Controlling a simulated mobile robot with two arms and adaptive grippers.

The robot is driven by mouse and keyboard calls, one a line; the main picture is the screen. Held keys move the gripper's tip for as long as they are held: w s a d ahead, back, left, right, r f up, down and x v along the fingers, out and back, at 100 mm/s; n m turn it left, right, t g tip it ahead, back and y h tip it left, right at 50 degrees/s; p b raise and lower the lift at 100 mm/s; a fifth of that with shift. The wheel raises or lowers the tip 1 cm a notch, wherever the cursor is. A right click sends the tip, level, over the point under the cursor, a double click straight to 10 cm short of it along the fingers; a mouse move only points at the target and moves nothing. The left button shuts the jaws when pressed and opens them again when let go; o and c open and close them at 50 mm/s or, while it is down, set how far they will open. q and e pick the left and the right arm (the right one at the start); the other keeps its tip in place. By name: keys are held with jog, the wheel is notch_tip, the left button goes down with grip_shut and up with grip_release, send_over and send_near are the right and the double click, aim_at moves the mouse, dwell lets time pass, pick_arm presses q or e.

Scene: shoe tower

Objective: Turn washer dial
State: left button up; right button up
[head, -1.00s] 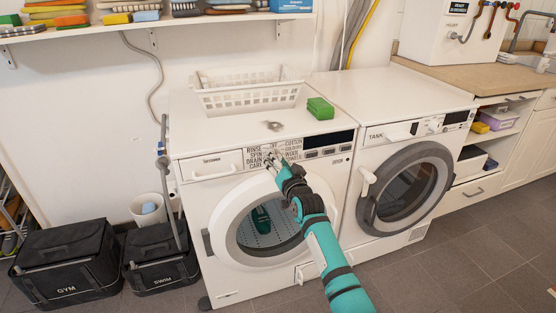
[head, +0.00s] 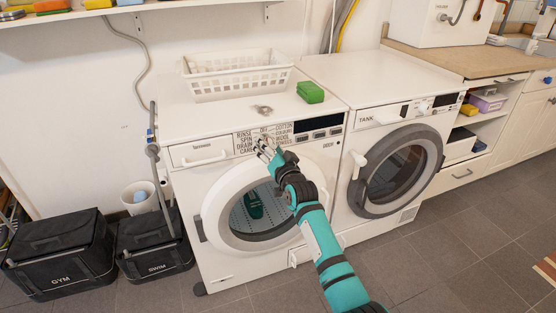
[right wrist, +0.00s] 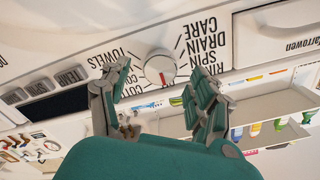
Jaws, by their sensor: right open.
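The washer (head: 215,270) is the left of two white front loaders, its round door shut. Its dial (right wrist: 160,68) shows in the right wrist view as a white knob with a red mark pointing to the bottom of that upside-down picture. Printed words such as SPIN, DRAIN, CARE and TOWELS ring it. My right gripper (head: 262,145) is at the control panel and hides most of the dial in the head view. In the right wrist view, my right gripper (right wrist: 160,84) is open, one finger on each side below the dial, with no clear contact. My left gripper is not in view.
A white basket (head: 235,85), a green block (head: 310,93) and a small metallic item (head: 263,110) are on the washer's top. A second machine (head: 410,130) stands right of it. Black GYM (head: 60,255) and SWIM (head: 155,250) bags sit left on the floor. Floor at right is mostly clear.

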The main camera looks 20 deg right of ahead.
jog(key=s, duration=1)
jog(key=shift+s+d, duration=0.2)
jog(key=shift+s, duration=0.1)
